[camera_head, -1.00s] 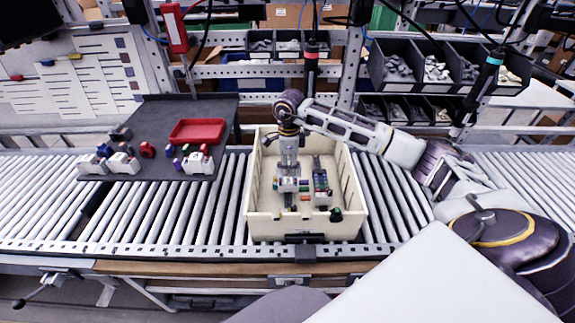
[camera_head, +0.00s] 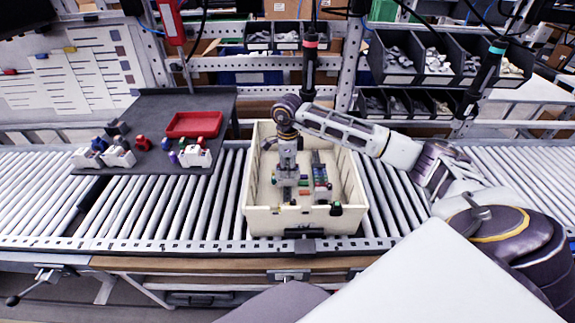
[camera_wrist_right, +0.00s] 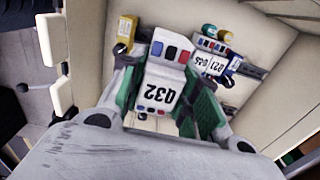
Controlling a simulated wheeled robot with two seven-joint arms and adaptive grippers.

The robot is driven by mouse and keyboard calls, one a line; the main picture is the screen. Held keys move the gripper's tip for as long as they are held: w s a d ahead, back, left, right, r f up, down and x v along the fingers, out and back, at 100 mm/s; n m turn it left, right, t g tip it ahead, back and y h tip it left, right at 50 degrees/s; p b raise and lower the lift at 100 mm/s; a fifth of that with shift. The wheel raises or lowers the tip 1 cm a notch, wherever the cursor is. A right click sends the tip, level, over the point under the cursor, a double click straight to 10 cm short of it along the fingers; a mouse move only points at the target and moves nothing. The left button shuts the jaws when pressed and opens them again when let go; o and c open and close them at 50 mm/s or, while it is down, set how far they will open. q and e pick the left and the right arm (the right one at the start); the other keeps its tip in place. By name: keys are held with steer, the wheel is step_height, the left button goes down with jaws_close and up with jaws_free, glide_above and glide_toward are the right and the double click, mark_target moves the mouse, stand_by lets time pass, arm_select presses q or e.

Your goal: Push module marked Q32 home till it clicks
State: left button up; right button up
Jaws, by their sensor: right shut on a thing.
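The white module marked Q32 (camera_wrist_right: 165,75) has red, blue and dark patches and fills the middle of the right wrist view. My right gripper (camera_wrist_right: 160,108) is shut on it, with green-padded fingers on either side. In the head view my right gripper (camera_head: 287,182) points down inside the cream crate (camera_head: 256,215), left of a rail carrying modules (camera_head: 319,180). The module in it is mostly hidden there. I cannot tell whether its underside touches a rail or is seated. My left gripper is not in view.
In the wrist view other marked modules (camera_wrist_right: 213,62) stand close to the right of Q32, and a yellow block (camera_wrist_right: 126,30) is at upper left. The crate walls surround the gripper. A dark table (camera_head: 150,108) with a red tray (camera_head: 195,124) and loose modules stands left.

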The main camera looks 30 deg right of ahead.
steer(key=shift+f+b, duration=2.55)
steer(key=shift+f, duration=2.4)
steer(key=shift+f+b, duration=0.95)
steer(key=shift+f, duration=0.5)
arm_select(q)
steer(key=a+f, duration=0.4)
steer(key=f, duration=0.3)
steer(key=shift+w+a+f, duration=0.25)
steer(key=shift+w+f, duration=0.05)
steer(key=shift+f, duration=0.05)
arm_select(e)
steer(key=shift+f, duration=0.1)
